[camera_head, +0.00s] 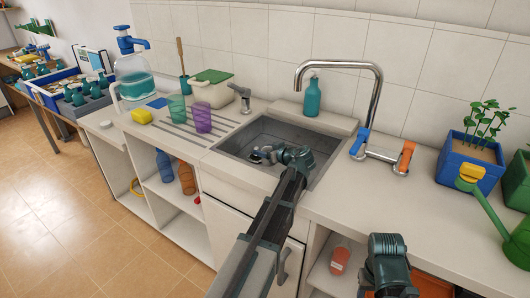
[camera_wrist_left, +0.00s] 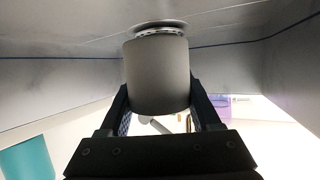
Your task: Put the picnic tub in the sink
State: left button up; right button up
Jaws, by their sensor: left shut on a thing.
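The sink (camera_head: 290,131) is a dark grey basin set in the counter, under the tap. My left gripper (camera_head: 262,155) is down inside the sink, at its left part. In the left wrist view the left gripper is shut on a plain grey-beige round tub (camera_wrist_left: 158,78), which I take to be the picnic tub. The tub is between the fingers, with the round drain (camera_wrist_left: 160,27) just beyond its end. I cannot tell whether the tub touches the sink floor. In the head view my arm and gripper mostly hide the tub. Of my right arm only dark links show at the bottom right.
A chrome tap (camera_head: 372,95) arches over the sink's right side. A teal soap bottle (camera_head: 312,97) stands behind the sink. Left are a purple cup (camera_head: 202,118), a green cup (camera_head: 177,108) and a green-lidded container (camera_head: 211,94). A blue planter (camera_head: 468,160) stands right.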

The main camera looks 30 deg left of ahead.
aim_at(265, 150)
pick_arm(q)
jog(key=shift+f+b, duration=0.55)
jog(key=shift+f, duration=0.1)
jog(key=o, duration=1.4)
jog(key=shift+c, duration=0.2)
jog(key=shift+r, duration=0.1)
jog(key=shift+r+p, duration=0.55)
jog(key=shift+p, duration=0.1)
jog(key=p+v, duration=0.2)
jog(key=v, duration=0.4)
jog(key=shift+s+r+p, duration=0.1)
jog(key=shift+r+p, duration=0.15)
jog(key=shift+p, duration=0.05)
jog(key=shift+s+d+r, duration=0.1)
jog(key=shift+s+d, duration=0.15)
jog(key=shift+d, duration=0.3)
